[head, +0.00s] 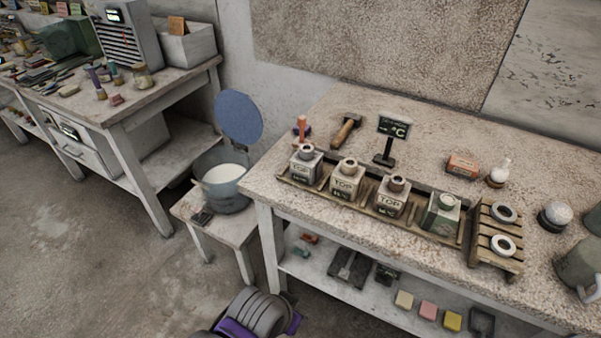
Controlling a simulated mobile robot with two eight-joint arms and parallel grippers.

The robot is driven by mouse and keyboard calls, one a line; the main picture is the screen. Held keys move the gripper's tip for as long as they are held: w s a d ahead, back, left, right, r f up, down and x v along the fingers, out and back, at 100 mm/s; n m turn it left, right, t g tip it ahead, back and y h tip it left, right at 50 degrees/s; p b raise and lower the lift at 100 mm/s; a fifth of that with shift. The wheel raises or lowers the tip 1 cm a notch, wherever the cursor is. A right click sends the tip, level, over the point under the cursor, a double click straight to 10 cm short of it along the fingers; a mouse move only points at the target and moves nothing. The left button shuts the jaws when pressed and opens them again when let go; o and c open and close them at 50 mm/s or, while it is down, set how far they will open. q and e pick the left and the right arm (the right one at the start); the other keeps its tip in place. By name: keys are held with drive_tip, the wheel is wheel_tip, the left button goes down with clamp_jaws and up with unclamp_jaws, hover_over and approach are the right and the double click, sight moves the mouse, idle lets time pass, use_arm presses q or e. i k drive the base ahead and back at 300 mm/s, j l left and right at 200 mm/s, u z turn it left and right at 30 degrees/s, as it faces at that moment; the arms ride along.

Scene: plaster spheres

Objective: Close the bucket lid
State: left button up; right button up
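The bucket (231,201) is a grey-blue pail with pale, whitish contents. It stands on a low stool between the two tables. Its round blue lid (239,117) is open and stands nearly upright at the bucket's back edge, leaning close to the wall. The bucket's mouth is uncovered. A grey ribbed part with purple pieces at the bottom edge looks like a link of mine. No gripper fingers show in the head view, and nothing of mine is near the bucket or lid.
The right table (330,215) carries a rack of several square jars, a hammer (346,131) and a small display (392,128). The cluttered left table (150,97) is close by. The floor at front left is clear.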

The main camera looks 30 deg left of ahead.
sight(238, 115)
drive_tip(key=u, duration=1.4)
